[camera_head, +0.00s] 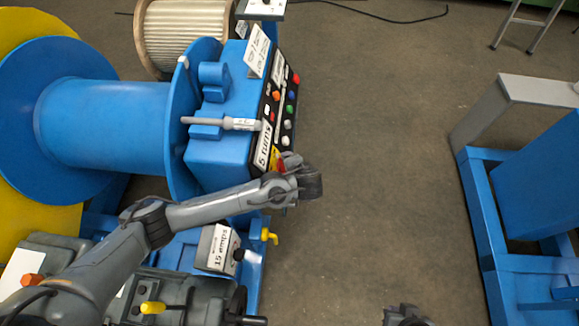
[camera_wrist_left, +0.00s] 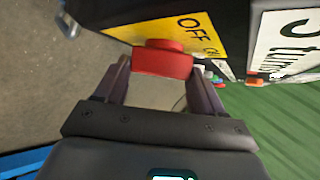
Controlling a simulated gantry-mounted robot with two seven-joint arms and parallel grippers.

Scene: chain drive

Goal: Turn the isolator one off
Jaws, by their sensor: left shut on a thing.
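The isolator's red knob (camera_wrist_left: 162,60) sits on a yellow plate (camera_wrist_left: 195,34) marked OFF and ON in the left wrist view. My left gripper (camera_wrist_left: 160,80) is shut on this red knob, with one finger on each side. In the head view, my left gripper (camera_head: 286,165) is at the lower end of the control panel and hides most of the knob. A bit of the yellow plate (camera_head: 275,158) shows beside it. A dark part of my right arm (camera_head: 405,316) shows at the bottom edge; its fingers cannot be made out.
The blue machine's panel (camera_head: 283,105) carries several coloured buttons and a "5 turns" label (camera_head: 263,147). A large blue spool (camera_head: 100,125) stands at left. A yellow-handled valve (camera_head: 269,236) is below my left gripper. A blue frame (camera_head: 475,210) stands at right; the floor between is clear.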

